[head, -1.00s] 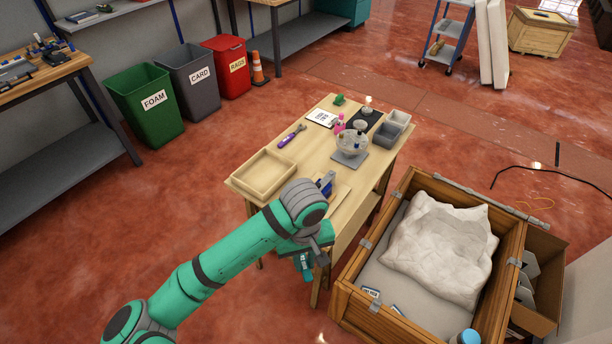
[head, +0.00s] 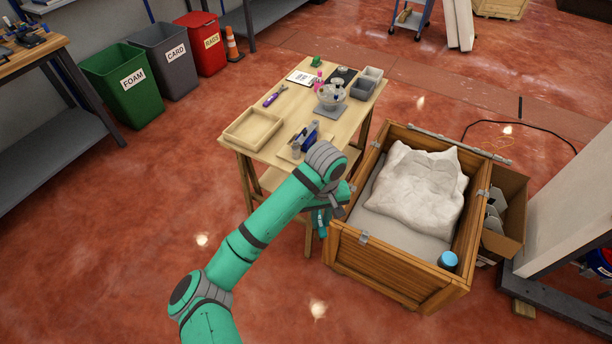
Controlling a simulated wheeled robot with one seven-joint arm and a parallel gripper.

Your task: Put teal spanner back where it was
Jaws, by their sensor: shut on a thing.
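My gripper (head: 322,224) is at the end of my green arm, low in the head view, in front of the table's near right corner and left of the wooden crate. It is shut on a small teal thing (head: 320,218), which I take to be the teal spanner. The thing is mostly hidden by the gripper and too small to make out its shape. A purple hand tool (head: 275,95) lies on the light wooden table (head: 291,110). I see no other teal tool on the table.
Open floor lies left.

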